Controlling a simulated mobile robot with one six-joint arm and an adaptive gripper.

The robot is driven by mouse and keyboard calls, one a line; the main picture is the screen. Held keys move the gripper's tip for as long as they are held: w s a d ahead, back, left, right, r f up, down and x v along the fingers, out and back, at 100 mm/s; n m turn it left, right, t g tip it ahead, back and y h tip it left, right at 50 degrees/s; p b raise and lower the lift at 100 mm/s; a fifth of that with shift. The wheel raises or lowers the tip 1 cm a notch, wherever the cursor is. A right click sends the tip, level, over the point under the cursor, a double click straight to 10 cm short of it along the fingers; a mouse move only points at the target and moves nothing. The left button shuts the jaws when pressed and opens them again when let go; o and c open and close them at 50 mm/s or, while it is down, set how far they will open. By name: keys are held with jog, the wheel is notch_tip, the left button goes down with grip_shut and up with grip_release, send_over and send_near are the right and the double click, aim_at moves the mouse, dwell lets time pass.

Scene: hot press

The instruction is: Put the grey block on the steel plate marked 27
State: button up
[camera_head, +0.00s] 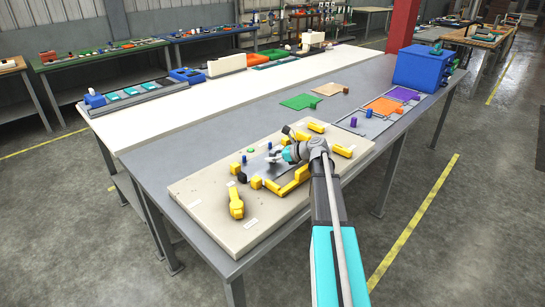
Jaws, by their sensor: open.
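My gripper (273,158) is open. It is low over the grey metal plate (256,166) that lies among yellow clamps on the beige board. The plate is small in this view and partly hidden by my gripper and arm. I cannot read a 27 on it, so I cannot tell whether it is the steel plate of the task. I cannot pick out the grey block; it may be hidden or too small to see. I cannot tell whether my fingers touch anything.
The beige board (197,188) carries yellow clamps (236,203) around the plate and two small blue pieces. Coloured mats, including a green mat (300,101) and an orange mat (383,106), lie farther back. A blue bin (418,70) stands at the right. The grey table's left part is clear.

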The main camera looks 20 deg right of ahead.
jog(key=p+v, duration=0.1)
jog(key=v, duration=0.2)
jog(key=p+v, duration=0.1)
jog(key=v, duration=0.2)
jog(key=p+v, duration=0.2)
jog(key=v, duration=0.2)
jog(key=shift+r, duration=0.3)
jog(key=shift+p+v, duration=0.3)
jog(key=shift+v, duration=0.65)
jog(key=shift+f, duration=0.1)
